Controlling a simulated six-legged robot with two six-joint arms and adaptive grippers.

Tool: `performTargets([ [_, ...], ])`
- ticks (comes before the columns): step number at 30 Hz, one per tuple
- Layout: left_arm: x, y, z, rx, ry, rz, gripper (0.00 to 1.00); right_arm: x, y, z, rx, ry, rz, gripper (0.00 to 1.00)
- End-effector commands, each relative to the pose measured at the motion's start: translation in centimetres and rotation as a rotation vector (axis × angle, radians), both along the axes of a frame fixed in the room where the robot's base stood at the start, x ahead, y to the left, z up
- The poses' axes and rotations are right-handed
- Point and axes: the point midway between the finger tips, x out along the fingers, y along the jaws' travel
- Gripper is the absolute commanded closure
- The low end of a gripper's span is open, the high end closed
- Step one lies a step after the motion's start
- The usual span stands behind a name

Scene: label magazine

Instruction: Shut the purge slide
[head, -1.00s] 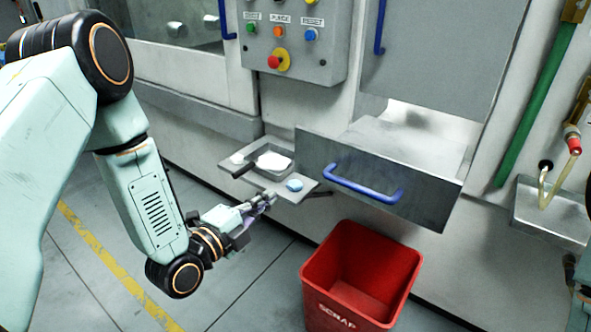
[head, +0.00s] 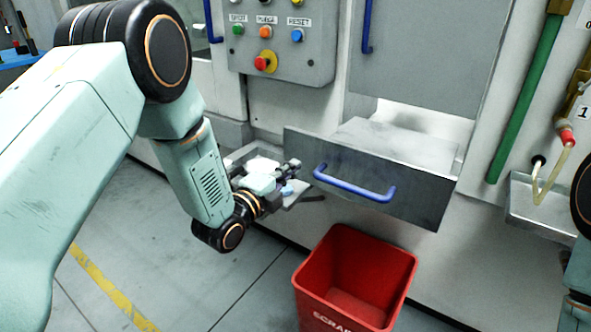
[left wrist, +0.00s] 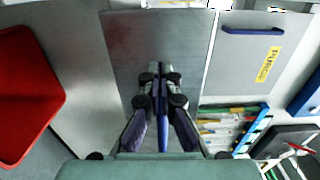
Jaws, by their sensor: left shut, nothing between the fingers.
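The purge slide is a grey metal drawer (head: 420,210) standing out from the machine front, with a blue bar handle (head: 350,188) across its face. Its grey face (left wrist: 130,50) fills the middle of the left wrist view. My left gripper (head: 294,166) is shut and empty, close to the left end of the handle. In the left wrist view a blue bar shows between the fingers (left wrist: 160,82), probably the handle; whether they touch it I cannot tell. My right gripper is out of view.
A red scrap bin (head: 318,270) stands below the slide. A button panel (head: 300,60) is above. A yellow PURGE label (left wrist: 268,63) is on a panel with another blue handle.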

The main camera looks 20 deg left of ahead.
Motion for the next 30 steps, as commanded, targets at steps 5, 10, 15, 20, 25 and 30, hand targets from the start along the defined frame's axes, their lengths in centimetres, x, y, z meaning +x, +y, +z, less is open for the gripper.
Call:
performTargets([
  [5,1.6,-0.5,-0.1,0.0,-0.001,0.0,1.0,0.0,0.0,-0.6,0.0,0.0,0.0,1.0],
  [10,2.0,-0.7,0.0,-0.001,0.001,0.001,1.0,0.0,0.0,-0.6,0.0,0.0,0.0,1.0],
  [15,2.0,-0.7,0.0,-0.001,0.001,0.001,1.0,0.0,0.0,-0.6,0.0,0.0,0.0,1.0],
  [20,2.2,-0.7,0.0,0.0,0.0,0.0,1.0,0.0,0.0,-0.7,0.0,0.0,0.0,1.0],
  [25,3.5,-1.2,-0.1,0.0,-0.002,-0.002,1.0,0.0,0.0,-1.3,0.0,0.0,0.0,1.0],
  [30,6.2,-2.1,-0.2,0.001,-0.004,-0.001,1.0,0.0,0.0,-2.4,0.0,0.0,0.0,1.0],
])
